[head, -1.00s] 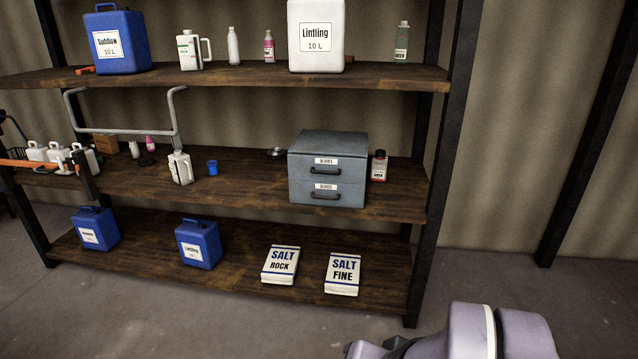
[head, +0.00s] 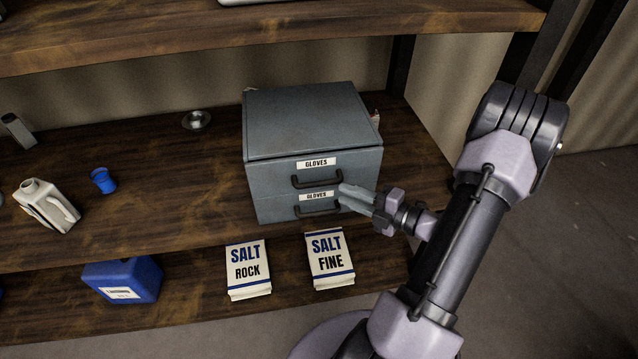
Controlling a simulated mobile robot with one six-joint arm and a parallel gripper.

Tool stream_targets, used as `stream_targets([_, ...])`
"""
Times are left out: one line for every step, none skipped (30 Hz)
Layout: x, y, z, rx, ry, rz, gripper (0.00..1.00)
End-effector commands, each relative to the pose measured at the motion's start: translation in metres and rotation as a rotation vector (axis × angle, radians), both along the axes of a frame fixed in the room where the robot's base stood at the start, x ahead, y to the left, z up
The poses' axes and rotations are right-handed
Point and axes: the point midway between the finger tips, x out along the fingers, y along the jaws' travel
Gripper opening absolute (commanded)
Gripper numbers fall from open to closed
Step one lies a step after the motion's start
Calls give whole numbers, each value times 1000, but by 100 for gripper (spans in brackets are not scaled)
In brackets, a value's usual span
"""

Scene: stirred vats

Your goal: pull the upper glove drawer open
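The grey-blue glove drawer unit (head: 306,112) stands on the middle shelf, with two drawers, each labelled "GLOVES". The upper drawer (head: 268,178) appears shut, with a dark bar handle (head: 316,182) below its label. The lower drawer (head: 272,210) also looks shut and has a similar handle (head: 318,211). My gripper (head: 342,192) is in front of the drawer fronts, its fingertips close to the right end of the upper handle. The fingers look slightly apart with nothing between them. Whether a fingertip touches the handle or drawer front cannot be told.
A white jug (head: 45,205), a blue cup (head: 103,181) and a small metal dish (head: 196,120) are on the same shelf to the left. Below are the rock salt (head: 248,270), fine salt (head: 330,260) and a blue canister (head: 122,279). An upper shelf (head: 300,25) overhangs; a dark post stands right.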

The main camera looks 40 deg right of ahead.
Motion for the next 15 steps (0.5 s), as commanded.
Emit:
stream_targets([14,5,-5,-2,0,6,23])
stream_targets([22,7,-6,-2,0,6,23])
stream_targets([32,9,-8,-3,-1,7,23])
stream_targets([39,11,-8,-4,-1,7,23])
stream_targets([46,13,-9,-4,-1,7,23])
stream_targets([55,15,-10,-4,-1,7,23])
stream_targets([61,16,-11,-4,-1,6,23])
stream_targets([67,18,-12,-4,-1,7,23])
stream_targets([73,20,-13,-4,-1,6,23])
stream_targets([78,21,-13,-4,0,7,23])
stream_targets([82,22,-14,-5,0,6,23])
stream_targets([87,23,-14,-6,0,6,23])
stream_targets([90,23,-14,-6,0,5,23])
stream_targets([93,24,-15,-6,0,5,23])
stream_targets([96,25,-15,-5,0,5,23])
